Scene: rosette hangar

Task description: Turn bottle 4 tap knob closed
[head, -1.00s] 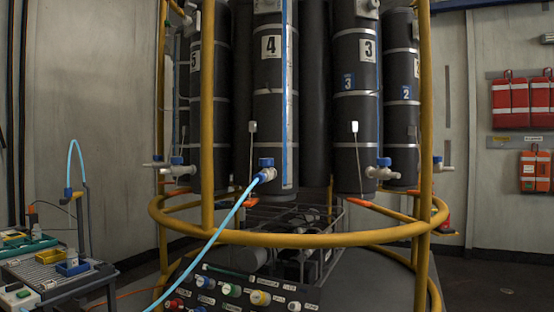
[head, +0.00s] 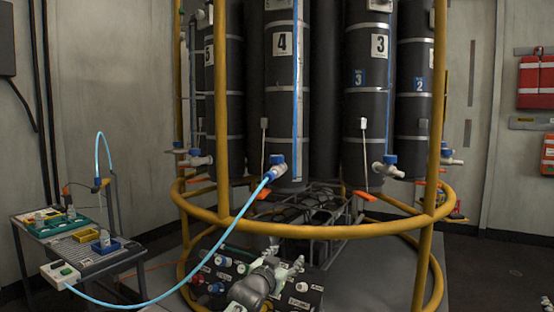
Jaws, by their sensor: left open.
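Bottle 4 (head: 281,95) is a tall dark cylinder with a white "4" label, standing upright in the rosette left of centre. Its tap (head: 277,172) is near the bottle's bottom, with a blue knob (head: 277,159) on top. A light blue hose (head: 228,232) runs from this tap down to the left. The knob's exact angle is too small to tell. My left gripper (head: 287,257) is at the bottom centre, open and empty, below the tap and apart from it, in front of the panel. My right gripper is not in view.
A yellow ring rail (head: 330,241) and uprights (head: 433,180) surround the bottles. Bottle 3 (head: 369,100) has its own blue-knobbed tap (head: 389,167). A panel with coloured knobs (head: 217,288) is low in front. A cart (head: 130,250) with trays stands left.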

